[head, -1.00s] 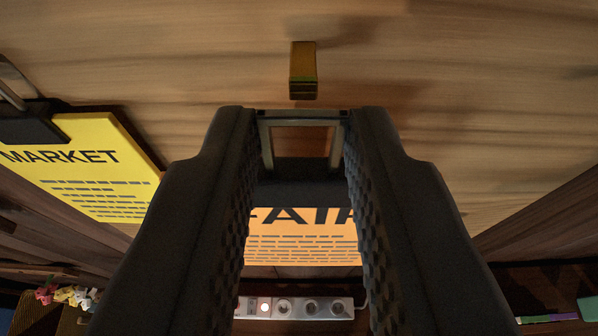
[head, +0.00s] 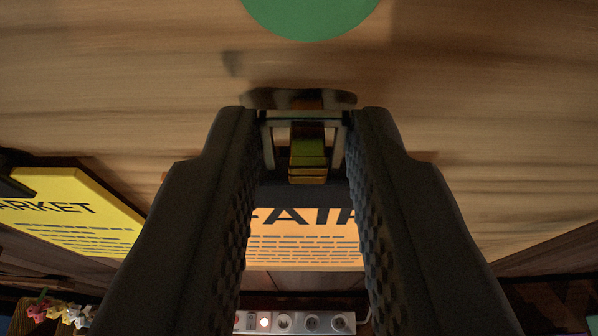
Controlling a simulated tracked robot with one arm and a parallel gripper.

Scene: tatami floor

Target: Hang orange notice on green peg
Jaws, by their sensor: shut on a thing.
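My gripper (head: 305,125) is shut on the dark hanger (head: 266,150) of the orange notice (head: 305,238), a square loop at its top. The notice hangs below between my fingers; black "FAIR"-like letters and grey lines show, its sides hidden by the fingers. A yellow-brown peg with a greenish tint (head: 308,145) sticks out of the wooden wall and appears inside the loop's opening, below its top bar. I cannot tell how deep the peg is through the loop. A green disc (head: 310,15) is on the wall above the peg.
A yellow "MARKET" notice (head: 70,210) hangs from a dark clip at the left. A white power strip (head: 295,322) with a lit switch lies below. Small colourful items (head: 60,312) sit at the lower left. The wall right of the peg is clear.

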